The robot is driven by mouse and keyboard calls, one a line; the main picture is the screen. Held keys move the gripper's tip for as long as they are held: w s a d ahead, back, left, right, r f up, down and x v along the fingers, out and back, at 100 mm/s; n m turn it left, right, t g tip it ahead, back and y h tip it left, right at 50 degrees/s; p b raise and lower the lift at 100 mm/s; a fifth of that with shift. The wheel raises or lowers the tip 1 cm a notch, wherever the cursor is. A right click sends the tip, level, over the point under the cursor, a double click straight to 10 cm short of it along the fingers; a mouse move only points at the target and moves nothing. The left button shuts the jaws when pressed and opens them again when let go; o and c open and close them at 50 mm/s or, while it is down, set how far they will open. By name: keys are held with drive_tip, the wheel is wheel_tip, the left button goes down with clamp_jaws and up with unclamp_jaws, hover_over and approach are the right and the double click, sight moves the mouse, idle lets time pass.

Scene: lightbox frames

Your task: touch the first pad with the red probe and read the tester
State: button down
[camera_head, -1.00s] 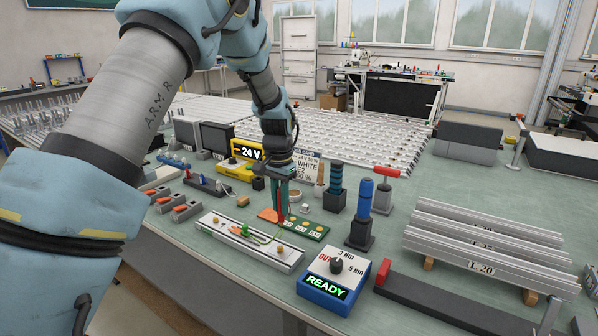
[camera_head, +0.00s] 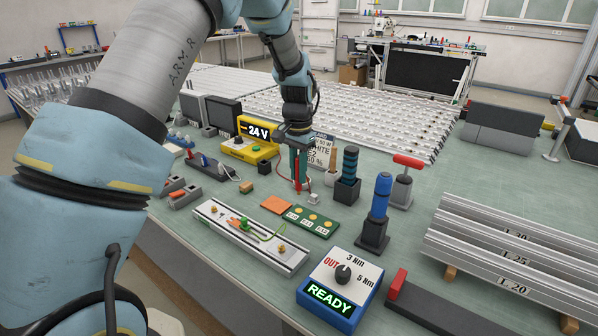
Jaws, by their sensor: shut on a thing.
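My gripper (camera_head: 298,168) points down at the middle of the table, shut on the red probe (camera_head: 297,184). The probe is upright, its tip low behind the green board (camera_head: 308,226) and apart from it. The board has a row of gold pads with white labels, the leftmost pad (camera_head: 297,209) nearest the orange block. Whether the tip touches the tabletop cannot be told. A blue box (camera_head: 327,302) with a dial reads READY in green.
A metal rail fixture (camera_head: 250,238) with a green wire lies in front of the board.

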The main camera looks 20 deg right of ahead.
sight(298, 190)
drive_tip(key=shift+f+b, duration=1.25)
drive_tip(key=shift+f, duration=1.15)
drive_tip(key=shift+s+f+b, duration=0.1)
drive_tip(key=shift+f+b, duration=0.2)
drive_tip(key=shift+f, duration=0.4)
idle(1.1)
drive_tip(key=shift+r, duration=0.15)
drive_tip(key=shift+r+p, duration=2)
drive_tip(key=shift+r, duration=1)
